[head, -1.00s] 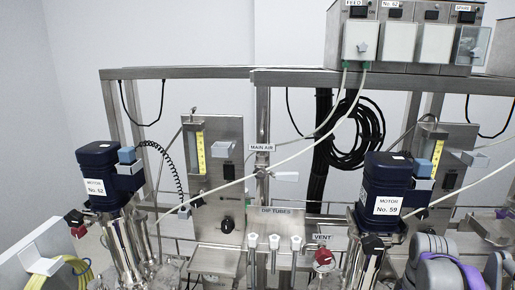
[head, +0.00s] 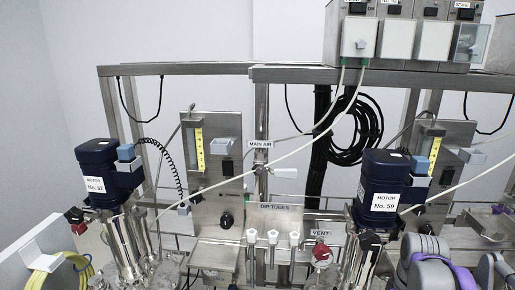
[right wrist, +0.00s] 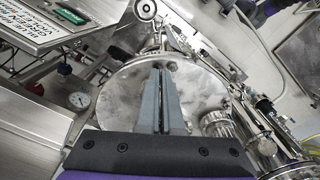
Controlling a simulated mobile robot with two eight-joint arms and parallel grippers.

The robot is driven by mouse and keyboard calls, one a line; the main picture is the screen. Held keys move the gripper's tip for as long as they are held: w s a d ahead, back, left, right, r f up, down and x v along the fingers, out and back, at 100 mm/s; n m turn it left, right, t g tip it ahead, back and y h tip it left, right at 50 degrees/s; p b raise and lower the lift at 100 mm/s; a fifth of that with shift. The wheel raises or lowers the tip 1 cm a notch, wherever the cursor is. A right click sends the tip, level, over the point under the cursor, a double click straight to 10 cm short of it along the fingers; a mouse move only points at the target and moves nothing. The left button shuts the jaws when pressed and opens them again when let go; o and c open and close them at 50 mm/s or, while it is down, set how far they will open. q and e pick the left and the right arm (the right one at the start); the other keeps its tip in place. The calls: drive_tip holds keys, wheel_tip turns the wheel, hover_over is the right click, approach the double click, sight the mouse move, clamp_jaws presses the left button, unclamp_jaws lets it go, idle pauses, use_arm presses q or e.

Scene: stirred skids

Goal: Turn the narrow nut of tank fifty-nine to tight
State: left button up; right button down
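The blue motor marked No. 59 (head: 384,180) stands at the right in the head view, above shiny metal parts of its tank. In the right wrist view a round metal lid (right wrist: 128,88) lies beyond my right gripper (right wrist: 161,70). The gripper's two grey fingers lie together with only a thin dark line between them, and nothing shows between them. The fingers point across the lid toward fittings at its far rim. I cannot make out which fitting is the narrow nut. My right arm shows at the lower right of the head view. My left gripper is not in view.
The blue motor No. 62 (head: 97,172) stands at the left. White-topped dip tubes (head: 273,238) and a red vent knob (head: 321,253) are between the motors. A pale hose (head: 290,138) crosses in front. A gauge (right wrist: 79,100) sits left of the lid.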

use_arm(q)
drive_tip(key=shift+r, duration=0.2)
use_arm(e)
drive_tip(key=shift+a, duration=0.45)
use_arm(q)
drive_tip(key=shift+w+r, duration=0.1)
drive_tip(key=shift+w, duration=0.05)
use_arm(e)
drive_tip(key=shift+s+r, duration=0.1)
drive_tip(key=shift+s, duration=0.3)
use_arm(q)
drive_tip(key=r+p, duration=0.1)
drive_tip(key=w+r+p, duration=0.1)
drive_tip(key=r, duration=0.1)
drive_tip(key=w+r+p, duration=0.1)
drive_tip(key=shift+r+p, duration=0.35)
drive_tip(key=shift+p, duration=0.05)
use_arm(e)
wheel_tip(320, 180, up, 6)
drive_tip(key=shift+f, duration=0.1)
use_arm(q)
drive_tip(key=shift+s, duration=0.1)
use_arm(e)
drive_tip(key=s+a+f+m+t, duration=0.4)
drive_tip(key=s+a+f, duration=0.6)
drive_tip(key=a, duration=0.3)
drive_tip(key=shift+s+m+t, duration=0.2)
drive_tip(key=shift+m+t, duration=0.2)
drive_tip(key=shift+t, duration=0.5)
